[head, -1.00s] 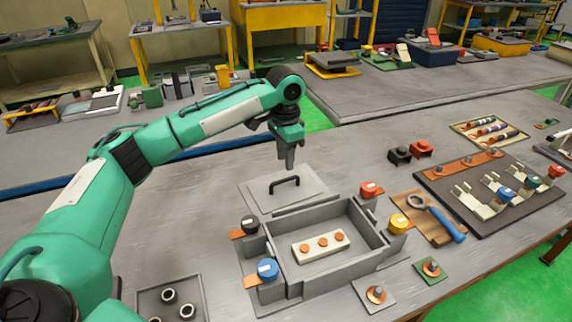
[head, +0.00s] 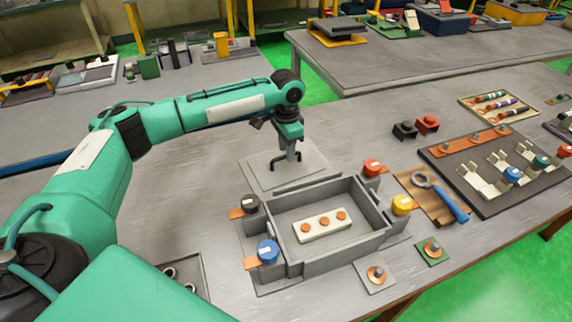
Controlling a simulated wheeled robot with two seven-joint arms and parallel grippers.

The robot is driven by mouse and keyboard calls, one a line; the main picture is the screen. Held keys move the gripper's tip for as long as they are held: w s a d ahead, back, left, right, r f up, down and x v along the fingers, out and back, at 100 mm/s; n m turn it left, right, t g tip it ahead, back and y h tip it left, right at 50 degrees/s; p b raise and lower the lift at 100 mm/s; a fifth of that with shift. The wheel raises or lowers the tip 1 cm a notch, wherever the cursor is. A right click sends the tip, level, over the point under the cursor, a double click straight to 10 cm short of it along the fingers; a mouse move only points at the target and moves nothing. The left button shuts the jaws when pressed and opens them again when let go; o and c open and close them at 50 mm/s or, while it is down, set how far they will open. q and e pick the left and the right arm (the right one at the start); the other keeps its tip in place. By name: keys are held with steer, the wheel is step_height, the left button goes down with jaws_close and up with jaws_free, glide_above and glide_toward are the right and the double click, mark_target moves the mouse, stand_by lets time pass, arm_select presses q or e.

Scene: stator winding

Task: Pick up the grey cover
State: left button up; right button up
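The grey cover (head: 262,177) is a flat plate with a black handle on top. It lies on the table just behind the open grey box (head: 345,248). My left gripper (head: 290,156) points down over the middle of the cover, with its fingertips at the handle. The fingers overlap the handle in the picture, so I cannot tell whether they grip it or only stand beside it. The cover looks flat on the table. The box holds a white block with orange round tops (head: 322,226). My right gripper is not in view.
Coloured terminals stand around the box: black (head: 249,204), blue (head: 268,251), red (head: 373,168) and yellow (head: 402,204). A wrench (head: 440,197) lies on a brown board to the right. The table left of the cover is clear.

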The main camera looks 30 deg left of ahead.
arm_select(q)
steer(key=f, duration=0.3)
steer(key=shift+w+a+f, duration=0.1)
steer(key=shift+a+f, duration=0.1)
steer(key=shift+f, duration=0.25)
jaws_close()
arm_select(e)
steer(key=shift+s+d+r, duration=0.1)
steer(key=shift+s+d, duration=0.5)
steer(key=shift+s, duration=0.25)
arm_select(q)
steer(key=shift+r, duration=0.2)
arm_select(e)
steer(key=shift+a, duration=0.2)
